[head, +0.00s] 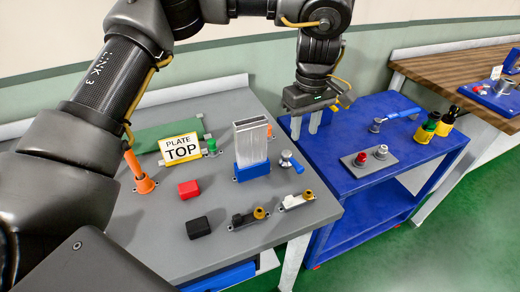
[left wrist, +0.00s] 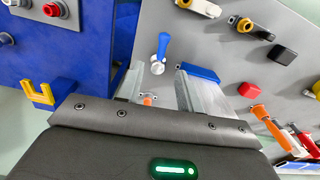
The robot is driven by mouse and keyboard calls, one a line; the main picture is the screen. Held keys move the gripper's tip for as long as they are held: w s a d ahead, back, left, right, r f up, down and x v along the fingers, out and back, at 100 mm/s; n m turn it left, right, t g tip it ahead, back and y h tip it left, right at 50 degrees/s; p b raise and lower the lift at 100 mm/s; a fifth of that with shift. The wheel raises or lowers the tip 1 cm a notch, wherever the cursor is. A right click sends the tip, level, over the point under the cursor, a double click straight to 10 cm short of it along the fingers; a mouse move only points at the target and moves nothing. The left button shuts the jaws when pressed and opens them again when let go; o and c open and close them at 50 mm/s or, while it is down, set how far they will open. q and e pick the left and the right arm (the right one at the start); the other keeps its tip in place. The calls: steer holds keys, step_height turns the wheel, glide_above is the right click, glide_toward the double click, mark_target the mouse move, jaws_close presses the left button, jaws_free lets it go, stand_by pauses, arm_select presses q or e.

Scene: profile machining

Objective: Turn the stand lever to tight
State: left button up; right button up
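The stand lever (head: 291,162) has a silver hub and a short blue handle. It sits on the grey table just right of the blue stand (head: 251,171), which holds an upright aluminium profile (head: 251,140). In the head view the handle points toward the lower right. My left gripper (head: 306,131) points down beyond the lever, near the table's right edge, with its fingers apart and empty. In the left wrist view the lever (left wrist: 161,55) shows ahead of the gap between the fingers (left wrist: 158,72), not touched. The profile (left wrist: 208,95) is close to the right finger there. My right gripper is not seen.
A "PLATE TOP" sign (head: 181,149), an orange-handled tool (head: 141,175), red (head: 189,189) and black (head: 199,227) blocks and two small clamps (head: 297,200) are on the table. The blue cart (head: 345,180) at right carries a button box (head: 371,160), another blue-handled lever (head: 395,117) and bottles.

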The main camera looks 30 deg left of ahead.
mark_target(296, 163)
arm_select(q)
steer(key=f, duration=0.9)
steer(key=shift+s+a, duration=0.1)
steer(key=shift+a, duration=0.25)
steer(key=shift+f+p, duration=0.3)
steer(key=shift+f, duration=0.6)
steer(key=c, duration=0.7)
jaws_close()
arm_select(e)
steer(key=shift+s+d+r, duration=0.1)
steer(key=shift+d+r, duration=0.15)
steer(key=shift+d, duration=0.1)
